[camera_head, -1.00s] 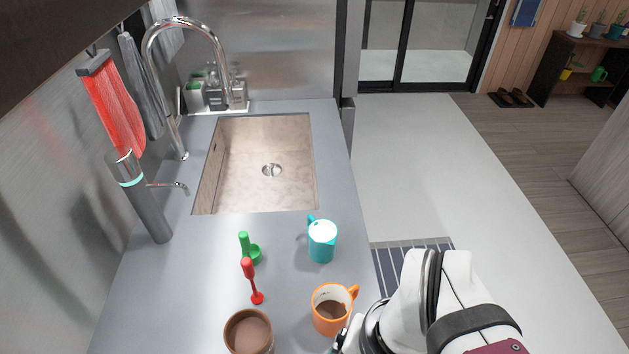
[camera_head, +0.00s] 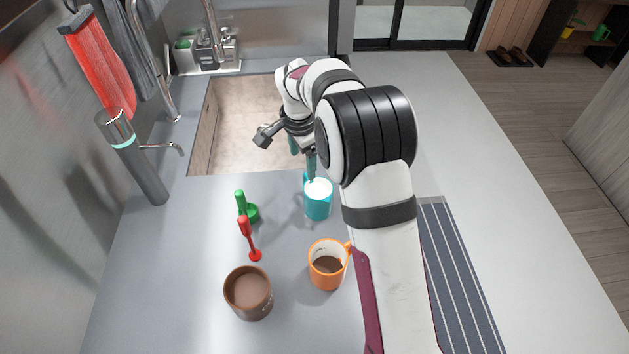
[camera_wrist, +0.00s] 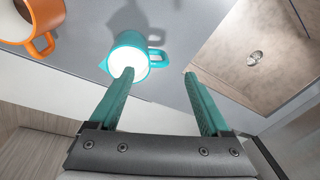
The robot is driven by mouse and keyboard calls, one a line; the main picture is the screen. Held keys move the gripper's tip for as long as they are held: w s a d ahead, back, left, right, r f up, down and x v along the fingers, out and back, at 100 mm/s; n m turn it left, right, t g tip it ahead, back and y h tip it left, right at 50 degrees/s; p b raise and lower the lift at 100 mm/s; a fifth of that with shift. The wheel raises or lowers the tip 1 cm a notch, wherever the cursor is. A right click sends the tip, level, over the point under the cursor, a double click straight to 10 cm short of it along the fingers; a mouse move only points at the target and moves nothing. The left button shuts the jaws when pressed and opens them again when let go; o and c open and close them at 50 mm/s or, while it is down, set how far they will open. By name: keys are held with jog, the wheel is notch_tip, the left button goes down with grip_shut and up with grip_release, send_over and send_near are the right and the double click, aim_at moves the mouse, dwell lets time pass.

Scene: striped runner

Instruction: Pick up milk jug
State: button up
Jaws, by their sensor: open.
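The milk jug (camera_head: 318,207) is teal, filled with white milk, and stands upright on the grey counter just in front of the sink. It also shows in the wrist view (camera_wrist: 125,58), with its handle on the right and its spout on the left. My gripper (camera_head: 302,158) is open and empty at the jug's far side, partly hidden by my arm. In the wrist view my gripper's (camera_wrist: 158,74) left fingertip overlaps the jug's rim. The handle lies between the two fingertips in that picture. I cannot tell whether a finger touches the jug.
An orange mug (camera_head: 327,277) and a brown cup (camera_head: 248,303) stand nearer. The sink (camera_head: 200,140) is behind.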

aim_at(315, 194)
jog(key=f, duration=0.3)
jog(key=w+f, duration=0.1)
jog(key=f, duration=0.3)
jog(key=w+d+f, duration=0.1)
jog(key=f, duration=0.2)
jog(key=shift+w+f, duration=0.15)
jog(key=shift+f, duration=0.15)
grip_shut()
